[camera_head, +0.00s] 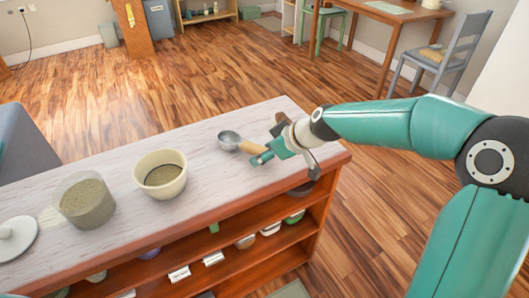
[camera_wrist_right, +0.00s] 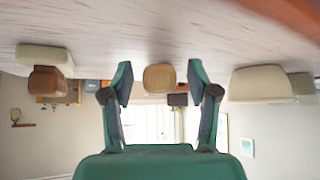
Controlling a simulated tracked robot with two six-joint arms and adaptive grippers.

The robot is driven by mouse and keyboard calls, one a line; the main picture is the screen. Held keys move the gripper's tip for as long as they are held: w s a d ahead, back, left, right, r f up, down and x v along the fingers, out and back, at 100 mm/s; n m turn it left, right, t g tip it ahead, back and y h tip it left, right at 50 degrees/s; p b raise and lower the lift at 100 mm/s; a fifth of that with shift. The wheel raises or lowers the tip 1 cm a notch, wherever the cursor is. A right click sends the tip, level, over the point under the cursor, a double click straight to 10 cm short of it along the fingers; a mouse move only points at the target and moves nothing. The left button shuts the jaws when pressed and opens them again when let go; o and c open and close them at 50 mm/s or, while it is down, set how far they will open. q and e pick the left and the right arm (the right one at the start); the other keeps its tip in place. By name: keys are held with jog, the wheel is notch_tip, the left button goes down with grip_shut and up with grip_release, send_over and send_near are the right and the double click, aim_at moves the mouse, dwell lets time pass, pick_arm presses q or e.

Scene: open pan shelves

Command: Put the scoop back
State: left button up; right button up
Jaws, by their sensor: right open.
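The scoop has a round metal bowl (camera_head: 229,140) and a light wooden handle (camera_head: 250,149). It is on the whitish counter top (camera_head: 215,165), with its handle toward my right gripper (camera_head: 268,145). My right gripper is open, low over the counter at the handle's end. In the right wrist view the handle's end (camera_wrist_right: 159,78) shows between the two open fingers (camera_wrist_right: 160,72), apart from both. I cannot tell how far it reaches between them. A cream bowl (camera_head: 150,162) of grey-green grain stands left of the scoop. My left gripper is out of view.
A clear jar (camera_head: 87,204) of grain and a white knobbed lid (camera_head: 15,238) are farther left on the counter. Open wooden shelves (camera_head: 245,262) below hold labelled items. The counter's right end is close to my right gripper. A grey chair (camera_head: 455,55) stands beyond.

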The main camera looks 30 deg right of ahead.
jog(key=shift+s+d+r, duration=0.1)
dwell(0.3)
jog(key=p+v, duration=0.1)
jog(key=v, duration=0.6)
jog(key=shift+s+r, duration=0.25)
dwell(1.1)
jog(key=shift+d, duration=0.1)
jog(key=v, duration=1.2)
jog(key=shift+s+f, duration=0.1)
jog(key=shift+f, duration=0.05)
